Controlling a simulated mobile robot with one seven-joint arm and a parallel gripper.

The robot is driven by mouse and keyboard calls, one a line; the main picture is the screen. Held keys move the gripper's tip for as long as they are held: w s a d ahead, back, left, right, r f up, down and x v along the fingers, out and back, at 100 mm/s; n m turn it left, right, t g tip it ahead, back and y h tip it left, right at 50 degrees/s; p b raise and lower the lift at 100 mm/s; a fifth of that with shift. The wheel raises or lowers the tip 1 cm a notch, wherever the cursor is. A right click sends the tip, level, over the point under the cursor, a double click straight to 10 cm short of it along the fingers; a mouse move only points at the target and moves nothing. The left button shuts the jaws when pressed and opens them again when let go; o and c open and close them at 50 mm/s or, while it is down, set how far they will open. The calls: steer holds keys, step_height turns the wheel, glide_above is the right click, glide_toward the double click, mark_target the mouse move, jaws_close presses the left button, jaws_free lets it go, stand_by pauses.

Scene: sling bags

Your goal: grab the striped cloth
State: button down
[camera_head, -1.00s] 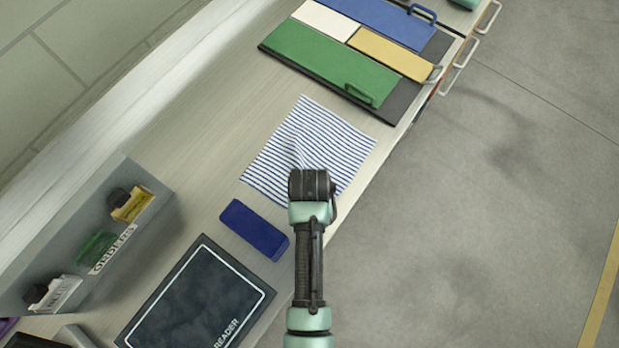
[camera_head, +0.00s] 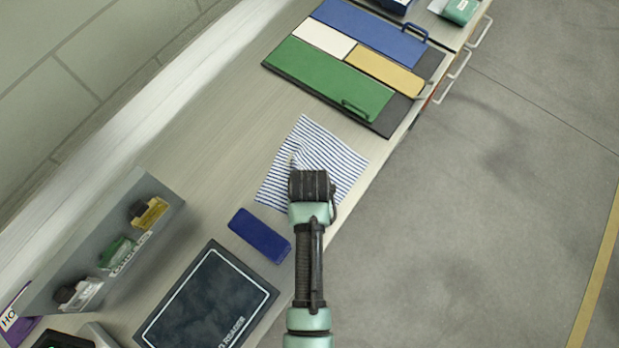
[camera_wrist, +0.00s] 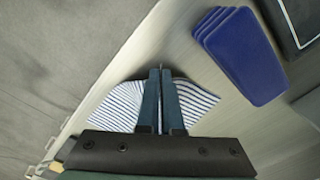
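The white cloth with blue stripes (camera_head: 330,160) lies on the light counter near its front edge, gathered and creased beside my gripper. My gripper (camera_head: 310,186) is over the cloth's near side in the head view, where the wrist hides its fingers. In the wrist view, the two fingers of my gripper (camera_wrist: 160,78) are close together, and the cloth (camera_wrist: 198,100) spreads out on both sides of them. The fingers look shut on a fold of the cloth.
A blue block (camera_head: 260,235) and a dark framed reader panel (camera_head: 210,300) lie nearer than the cloth. A grey rack (camera_head: 80,230) stands at left. A dark board with coloured panels (camera_head: 405,108) lies beyond. Bare counter (camera_head: 215,140) lies left of the cloth.

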step_height(320, 180, up, 5)
steer(key=p, duration=0.3)
steer(key=shift+p, duration=0.4)
